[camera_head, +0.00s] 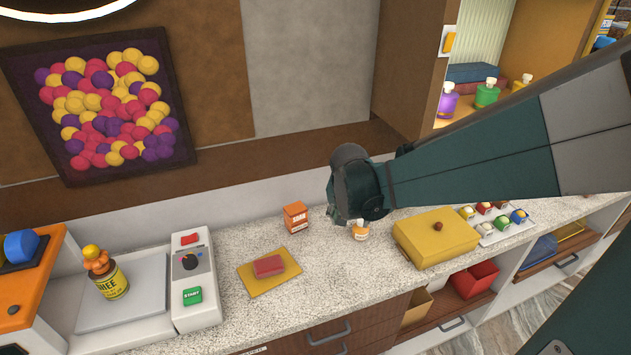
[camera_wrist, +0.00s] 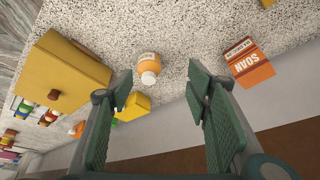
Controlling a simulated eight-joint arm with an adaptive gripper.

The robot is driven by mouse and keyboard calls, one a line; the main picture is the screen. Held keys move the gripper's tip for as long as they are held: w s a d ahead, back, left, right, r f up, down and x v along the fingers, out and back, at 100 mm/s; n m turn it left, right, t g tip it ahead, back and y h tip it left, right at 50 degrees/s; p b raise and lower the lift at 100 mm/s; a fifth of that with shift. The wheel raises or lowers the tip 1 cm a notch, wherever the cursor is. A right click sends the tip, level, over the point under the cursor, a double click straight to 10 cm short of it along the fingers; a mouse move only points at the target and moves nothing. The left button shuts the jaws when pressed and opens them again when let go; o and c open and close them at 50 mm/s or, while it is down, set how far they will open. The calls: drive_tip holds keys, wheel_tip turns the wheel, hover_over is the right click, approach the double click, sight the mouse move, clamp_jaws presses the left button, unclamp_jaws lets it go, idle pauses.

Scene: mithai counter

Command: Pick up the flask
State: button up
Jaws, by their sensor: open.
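A small orange flask (camera_head: 360,232) with a pale label and white cap stands on the speckled counter, just below the end of my arm in the head view. In the wrist view the flask (camera_wrist: 148,68) lies ahead of my gripper (camera_wrist: 158,80), between the lines of the two fingers and nearer the left one. The fingers are spread wide with nothing between them, and they do not appear to touch the flask. In the head view my arm's end hides the space above the flask, and the fingertips cannot be made out.
A yellow box with a brown knob (camera_head: 437,237) stands right of the flask, an orange carton (camera_head: 296,217) to its left. A red block (camera_head: 268,266) lies on a yellow mat. Purple (camera_head: 447,101) and green (camera_head: 487,93) bottles stand on the shelf. Counter in front of the flask is clear.

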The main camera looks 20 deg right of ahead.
sight(362, 221)
drive_tip(key=w+d+f+m+g+p, duration=0.1)
drive_tip(key=w+d+f+m+p, duration=0.1)
drive_tip(key=w+d+p, duration=0.2)
drive_tip(key=shift+w+d+f+m+h, duration=0.15)
drive_tip(key=shift+d+m+h, duration=0.2)
drive_tip(key=shift+d, duration=0.25)
drive_tip(key=shift+f, duration=0.1)
drive_tip(key=shift+x, duration=1.25)
drive_tip(key=shift+d, duration=0.1)
drive_tip(key=shift+x, duration=2.55)
drive_tip(key=shift+s, duration=0.2)
drive_tip(key=c, duration=1.1)
